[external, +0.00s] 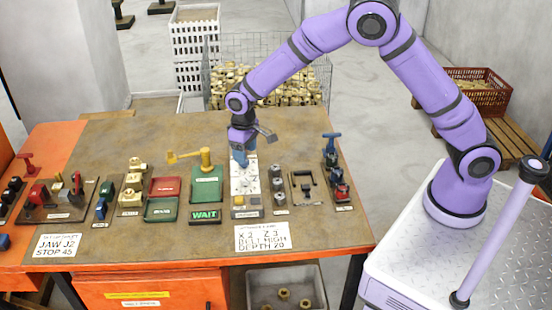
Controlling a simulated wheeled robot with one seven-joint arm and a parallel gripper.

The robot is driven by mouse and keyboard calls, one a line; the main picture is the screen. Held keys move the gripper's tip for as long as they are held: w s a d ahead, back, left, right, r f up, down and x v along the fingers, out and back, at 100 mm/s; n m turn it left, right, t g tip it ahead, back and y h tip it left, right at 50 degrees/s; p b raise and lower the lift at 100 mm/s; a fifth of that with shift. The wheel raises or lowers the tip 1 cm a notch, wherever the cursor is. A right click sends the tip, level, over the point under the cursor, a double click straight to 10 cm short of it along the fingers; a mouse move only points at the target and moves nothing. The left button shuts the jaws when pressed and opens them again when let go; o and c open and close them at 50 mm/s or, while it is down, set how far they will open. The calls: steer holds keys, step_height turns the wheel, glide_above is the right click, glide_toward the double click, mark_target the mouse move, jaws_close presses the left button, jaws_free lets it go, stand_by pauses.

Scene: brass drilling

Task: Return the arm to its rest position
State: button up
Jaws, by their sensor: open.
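My purple arm reaches from its base at the right over the workbench (110,146). My gripper (239,160) points down above the white marked board (246,187) near the middle of the bench. The gripper is small in this view, and its fingertips are partly hard to make out. I see nothing clearly held in it. I cannot tell whether its tips touch the board or stay above it.
Left of my gripper stands a green block with a yellow lever (205,158). A green WAIT sign (205,216) lies in front. A blue-handled tool (331,150) stands to the right. A wire cage of brass parts (285,90) is behind the bench.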

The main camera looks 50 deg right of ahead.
steer(key=shift+r, duration=0.15)
steer(key=s+d+r+m+t, duration=0.1)
steer(key=s+d+r, duration=0.45)
steer(key=r, duration=0.25)
steer(key=s+d+r+y, duration=0.1)
steer(key=s+d+r, duration=0.3)
steer(key=d+r, duration=0.25)
steer(key=s+d+r+m+t, duration=0.1)
steer(key=s+d+r, duration=0.4)
steer(key=r, duration=0.4)
steer(key=s+d+r+t, duration=0.1)
steer(key=s+d, duration=0.2)
steer(key=s, duration=0.4)
steer(key=s+d+r+t, duration=0.1)
steer(key=s+d, duration=0.3)
steer(key=s, duration=0.4)
steer(key=s+d+r+m+t+h, duration=0.1)
steer(key=s+d, duration=0.2)
steer(key=s, duration=0.5)
steer(key=shift+d+r, duration=0.2)
steer(key=shift+d, duration=0.1)
steer(key=shift+w, duration=0.15)
